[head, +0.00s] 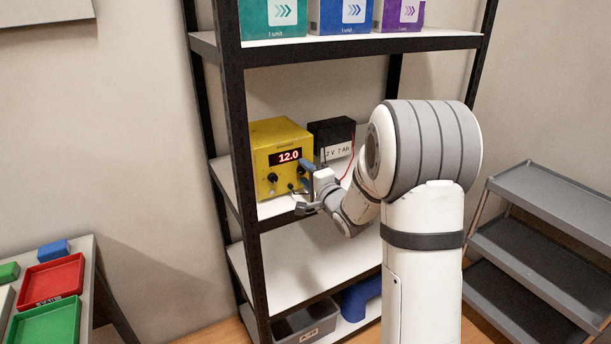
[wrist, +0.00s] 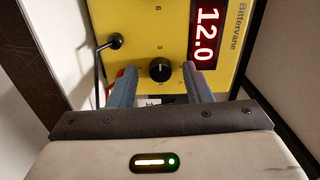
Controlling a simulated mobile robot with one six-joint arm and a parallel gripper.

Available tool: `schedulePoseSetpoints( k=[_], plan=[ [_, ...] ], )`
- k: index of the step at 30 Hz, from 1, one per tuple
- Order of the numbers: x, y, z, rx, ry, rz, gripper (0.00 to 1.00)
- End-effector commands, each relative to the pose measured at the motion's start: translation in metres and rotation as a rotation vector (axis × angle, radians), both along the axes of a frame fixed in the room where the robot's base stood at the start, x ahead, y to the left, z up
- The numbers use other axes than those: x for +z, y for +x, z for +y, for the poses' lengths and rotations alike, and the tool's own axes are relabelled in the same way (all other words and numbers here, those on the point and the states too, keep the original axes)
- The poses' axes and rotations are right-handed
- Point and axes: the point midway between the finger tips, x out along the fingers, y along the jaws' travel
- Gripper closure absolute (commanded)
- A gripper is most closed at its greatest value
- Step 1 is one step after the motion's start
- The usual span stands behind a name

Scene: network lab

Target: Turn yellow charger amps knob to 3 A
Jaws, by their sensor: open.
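The yellow charger (head: 270,143) stands on the middle shelf, its red display (head: 289,156) reading 12.0. It fills the top of the wrist view (wrist: 180,40), turned sideways. A black knob (wrist: 160,68) is on its face, with small printed numbers nearby, including a 3. I cannot read the setting or the knob's label. My gripper (head: 305,179) is at the right of the charger's front. In the wrist view, my open blue fingers (wrist: 162,78) lie on either side of the knob with gaps visible. Another black knob (head: 272,178) is at the charger's lower left, clear of my gripper.
A black battery box (head: 331,134) with a red lead stands right of the charger. A black lead (wrist: 98,68) plugs into the charger's face beside one finger. The dark shelf post (head: 241,180) rises at the left. The shelf below is mostly clear.

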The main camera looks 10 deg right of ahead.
Motion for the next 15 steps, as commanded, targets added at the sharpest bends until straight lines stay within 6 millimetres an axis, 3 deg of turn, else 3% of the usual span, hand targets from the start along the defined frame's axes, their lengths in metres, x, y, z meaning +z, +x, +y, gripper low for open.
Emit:
schedulePoseSetpoints(
  k=[15],
  plan=[
    [-0.001, -0.068, -0.022, -0.001, 0.000, 0.001, 0.55]
  ],
)
